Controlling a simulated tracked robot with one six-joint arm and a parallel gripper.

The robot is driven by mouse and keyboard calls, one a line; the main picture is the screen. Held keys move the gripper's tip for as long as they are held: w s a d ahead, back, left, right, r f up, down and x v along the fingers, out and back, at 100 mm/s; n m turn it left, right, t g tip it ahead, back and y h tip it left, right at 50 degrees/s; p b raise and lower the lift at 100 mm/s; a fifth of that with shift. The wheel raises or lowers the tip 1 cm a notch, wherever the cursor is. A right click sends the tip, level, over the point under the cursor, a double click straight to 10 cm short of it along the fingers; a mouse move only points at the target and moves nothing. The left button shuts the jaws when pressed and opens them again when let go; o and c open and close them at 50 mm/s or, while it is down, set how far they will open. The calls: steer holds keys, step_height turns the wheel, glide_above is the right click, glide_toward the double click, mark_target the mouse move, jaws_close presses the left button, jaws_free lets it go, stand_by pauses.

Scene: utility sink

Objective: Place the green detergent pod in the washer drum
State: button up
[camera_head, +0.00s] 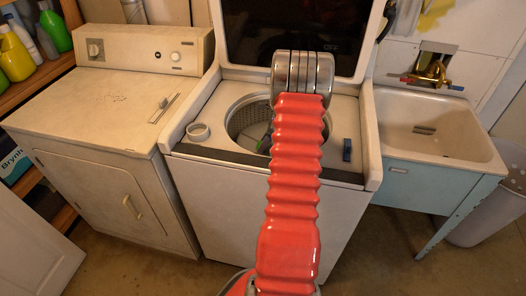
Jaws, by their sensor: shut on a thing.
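The top-loading washer stands in the middle with its dark lid raised. Its round metal washer drum (242,118) is open at the top, and my arm covers the right part of the opening. My red ribbed arm reaches up over the washer front to a metal wrist. My gripper (266,141) is mostly hidden behind the arm, over or within the drum opening. It is shut on the green detergent pod (264,146), of which only a small green part shows at the arm's left edge. I cannot tell the pod's height relative to the drum rim.
A dryer (100,110) stands left, a utility sink (440,125) right. Bottles (15,55) fill the left shelf.

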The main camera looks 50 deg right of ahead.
steer(key=shift+f, duration=1.85)
steer(key=o, duration=1.1)
steer(key=shift+o, duration=0.2)
steer(key=v, duration=1.2)
